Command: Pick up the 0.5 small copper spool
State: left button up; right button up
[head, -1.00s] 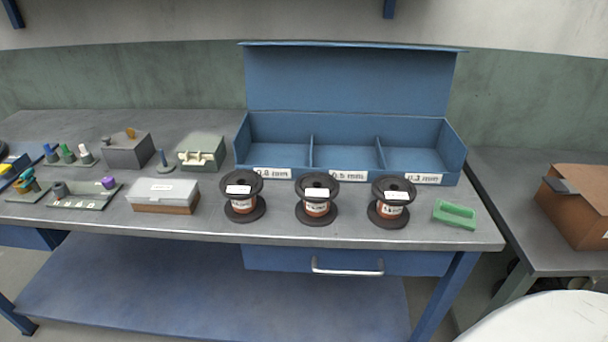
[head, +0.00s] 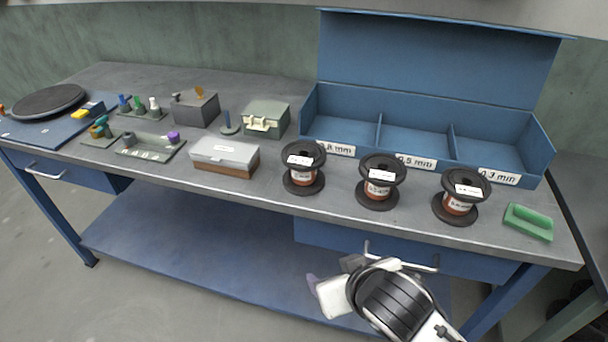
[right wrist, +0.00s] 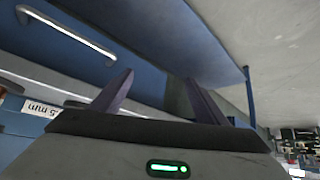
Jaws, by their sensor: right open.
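Three black-flanged copper spools stand upright in a row on the grey bench: a left spool (head: 303,180), a middle spool (head: 378,190) and a right spool (head: 457,205). Their white labels are too small to read surely. The middle one stands in front of the compartment marked 0.5 mm. My right gripper (head: 313,284) is low in front of the bench edge, below the spools and apart from them. In the right wrist view its two purple-grey fingers (right wrist: 160,88) are spread and empty. My left gripper is not in view.
A blue open-lid box (head: 350,104) with three empty compartments stands behind the spools. A green block (head: 528,222) lies right, a grey-lidded case (head: 226,153) left. A drawer handle (head: 400,260) sticks out near my right gripper; a blue shelf (head: 200,240) is below.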

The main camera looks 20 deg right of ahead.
aim_at(307, 172)
jog(key=w+r+t, duration=0.1)
jog(key=w+r, duration=0.2)
jog(key=w, duration=0.2)
jog(key=w+r+m+t, duration=0.1)
jog(key=w+r+t, duration=0.1)
jog(key=w, duration=0.4)
jog(key=w+r+t+h, duration=0.1)
jog(key=w+r+t, duration=0.1)
jog(key=w+r, duration=0.2)
jog(key=shift+w+a+r+m, duration=0.15)
jog(key=shift+w+r+m, duration=0.25)
jog(key=shift+w, duration=0.25)
jog(key=shift+d+p+x, duration=0.15)
jog(key=shift+x, duration=1.4)
jog(key=shift+d+p+x, duration=0.15)
jog(key=shift+x, duration=1.35)
jog(key=shift+s+f, duration=0.15)
jog(key=shift+c, duration=0.5)
jog(key=c, duration=1.4)
jog(key=shift+r, duration=0.2)
grip_shut()
